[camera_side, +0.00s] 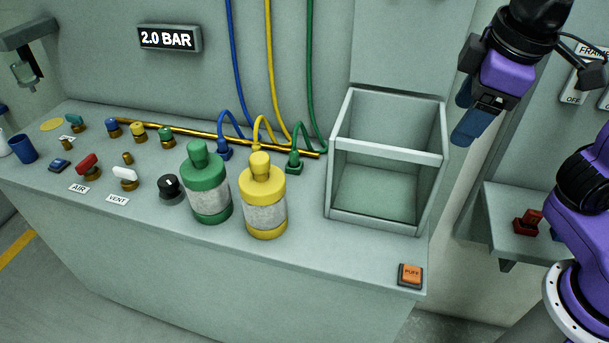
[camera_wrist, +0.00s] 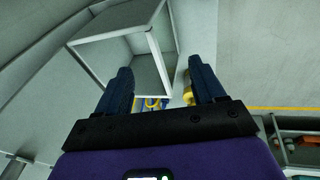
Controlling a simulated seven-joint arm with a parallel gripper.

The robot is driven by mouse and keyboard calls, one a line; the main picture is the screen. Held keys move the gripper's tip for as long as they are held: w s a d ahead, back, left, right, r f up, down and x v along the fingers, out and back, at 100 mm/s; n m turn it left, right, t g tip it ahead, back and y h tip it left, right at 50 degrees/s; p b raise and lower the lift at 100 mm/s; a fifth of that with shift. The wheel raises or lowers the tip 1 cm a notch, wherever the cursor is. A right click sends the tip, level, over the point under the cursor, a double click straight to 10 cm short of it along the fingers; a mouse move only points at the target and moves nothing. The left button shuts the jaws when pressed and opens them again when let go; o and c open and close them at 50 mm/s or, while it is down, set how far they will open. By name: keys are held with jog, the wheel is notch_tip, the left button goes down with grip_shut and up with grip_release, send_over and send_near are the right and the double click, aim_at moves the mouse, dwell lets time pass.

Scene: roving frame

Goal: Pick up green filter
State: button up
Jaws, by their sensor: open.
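A green canister (camera_side: 206,185) with a grey label and a narrow capped top stands upright on the bench; it looks like the green filter. A similar yellow canister (camera_side: 263,205) stands upright just to its right. My gripper (camera_side: 462,120) is raised at the upper right, to the right of the open box and well away from the green canister. Its two blue fingers are apart with nothing between them, as the wrist view also shows (camera_wrist: 160,68). I cannot make out the green canister in the wrist view.
A black knob (camera_side: 171,188) sits close left of the green canister. An orange button (camera_side: 410,273) is at the front right corner.

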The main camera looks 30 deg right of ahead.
jog(key=w+a+m+t, duration=0.3)
jog(key=w+a, duration=0.2)
jog(key=a, duration=0.5)
jog(key=w+a+m+t, duration=0.3)
jog(key=w+a, duration=0.1)
jog(key=a, duration=0.7)
jog(key=w+a+m+t, duration=0.25)
jog(key=w+a, duration=0.25)
jog(key=a, duration=0.5)
send_near(198, 147)
jog(key=shift+y, duration=0.4)
jog(key=x, duration=0.8)
jog(key=shift+d+f, duration=0.1)
jog(key=shift+d, duration=0.15)
jog(key=shift+w+f, duration=0.2)
jog(key=shift+w, duration=0.3)
jog(key=shift+t, duration=0.25)
grip_shut()
